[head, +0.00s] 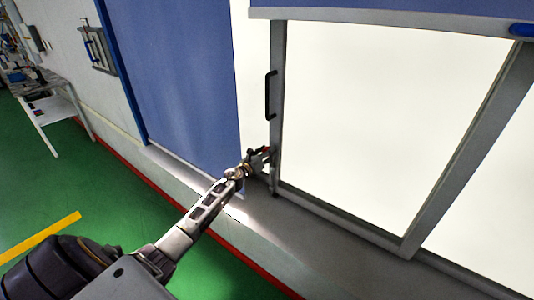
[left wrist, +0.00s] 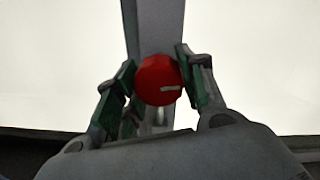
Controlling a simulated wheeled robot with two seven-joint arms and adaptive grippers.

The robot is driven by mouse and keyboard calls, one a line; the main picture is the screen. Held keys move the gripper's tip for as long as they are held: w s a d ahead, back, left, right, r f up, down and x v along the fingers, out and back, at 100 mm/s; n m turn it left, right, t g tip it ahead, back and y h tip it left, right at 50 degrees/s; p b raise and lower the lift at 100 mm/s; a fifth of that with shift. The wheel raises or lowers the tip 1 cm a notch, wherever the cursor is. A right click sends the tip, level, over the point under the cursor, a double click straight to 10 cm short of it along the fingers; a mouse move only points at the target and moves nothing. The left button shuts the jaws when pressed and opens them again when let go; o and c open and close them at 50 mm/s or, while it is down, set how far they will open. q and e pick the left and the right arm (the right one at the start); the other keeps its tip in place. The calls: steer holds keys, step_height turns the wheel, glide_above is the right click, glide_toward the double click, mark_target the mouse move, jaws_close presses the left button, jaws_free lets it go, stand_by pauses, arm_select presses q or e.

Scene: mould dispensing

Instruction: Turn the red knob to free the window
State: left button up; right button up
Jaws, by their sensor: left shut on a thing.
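The red knob (left wrist: 158,82) sits low on the grey window frame post, which runs up behind it in the left wrist view. It is round with a pale mark on its face. My left gripper (left wrist: 157,84) has a finger on each side of the knob and is shut on it. In the head view the left gripper (head: 260,156) reaches the foot of the window frame (head: 277,100), and only a bit of red shows between the fingers. The window (head: 380,110) is a bright pane in a grey frame with a black handle (head: 270,95). My right gripper is not in view.
A blue panel (head: 180,70) stands left of the window. A grey sill (head: 330,240) runs below it, above a red floor edge. A white table (head: 55,105) with items stands at far left. The green floor (head: 100,190) is clear there.

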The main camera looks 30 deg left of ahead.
arm_select(q)
steer(key=shift+r+n+p, duration=0.1)
steer(key=shift+n+p, duration=0.25)
steer(key=shift+n, duration=0.85)
steer(key=n+p, duration=0.1)
steer(key=n, duration=0.1)
steer(key=shift+n, duration=0.8)
steer(key=n+p, duration=0.2)
steer(key=n, duration=0.4)
steer(key=shift+r, duration=0.1)
steer(key=n+p, duration=0.1)
steer(key=n, duration=0.2)
steer(key=shift+n+p, duration=0.35)
steer(key=shift+n, duration=0.35)
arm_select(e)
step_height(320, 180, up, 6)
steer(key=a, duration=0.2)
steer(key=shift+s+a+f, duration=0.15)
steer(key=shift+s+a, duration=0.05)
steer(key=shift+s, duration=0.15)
